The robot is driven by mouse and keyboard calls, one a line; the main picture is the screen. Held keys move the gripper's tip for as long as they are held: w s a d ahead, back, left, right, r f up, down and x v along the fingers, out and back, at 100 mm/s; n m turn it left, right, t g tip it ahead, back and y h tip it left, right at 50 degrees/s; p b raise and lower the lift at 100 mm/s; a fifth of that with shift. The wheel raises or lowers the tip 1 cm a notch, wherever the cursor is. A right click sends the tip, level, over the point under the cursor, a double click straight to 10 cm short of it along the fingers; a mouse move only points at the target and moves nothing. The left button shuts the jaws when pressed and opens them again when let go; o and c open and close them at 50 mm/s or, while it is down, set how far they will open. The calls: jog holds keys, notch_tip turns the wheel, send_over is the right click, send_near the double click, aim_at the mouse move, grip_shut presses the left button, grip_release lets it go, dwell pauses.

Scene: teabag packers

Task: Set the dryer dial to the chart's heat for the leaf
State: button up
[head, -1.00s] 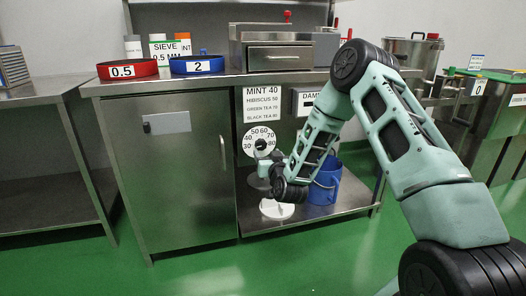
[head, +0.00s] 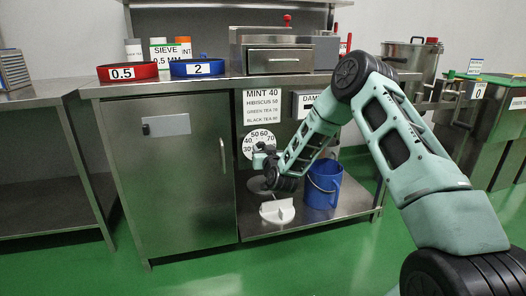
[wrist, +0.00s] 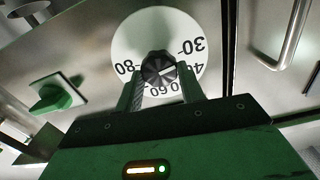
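The dryer dial is a white numbered disc (head: 247,146) with a dark knob (wrist: 158,66), low on the steel front. My gripper (head: 262,158) is at the dial and hides its middle in the head view. In the wrist view my gripper's two fingers (wrist: 160,82) lie on either side of the knob and look closed on it. The knob's white mark points right in that view, near 40; the finger partly covers that figure. The chart (head: 264,112) above the dial lists mint 40 on its top line, with hibiscus, green tea and black tea below.
A damper label (head: 305,103) is right of the chart, partly behind my arm. A green handle (wrist: 55,95) is beside the dial. A blue bucket (head: 323,185) and a white object (head: 277,211) stand on the lower shelf. Red (head: 127,72) and blue (head: 197,68) rings lie on the counter.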

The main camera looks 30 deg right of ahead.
jog(key=shift+m, duration=0.3)
jog(key=m, duration=0.3)
jog(key=shift+m+p, duration=0.3)
jog(key=shift+d+m, duration=0.1)
jog(key=shift+m, duration=1.7)
jog(key=o, duration=1)
jog(key=shift+s, duration=0.1)
jog(key=shift+c, duration=0.2)
jog(key=p+v, duration=0.4)
jog(key=v, duration=1.3)
jog(key=shift+s, duration=0.2)
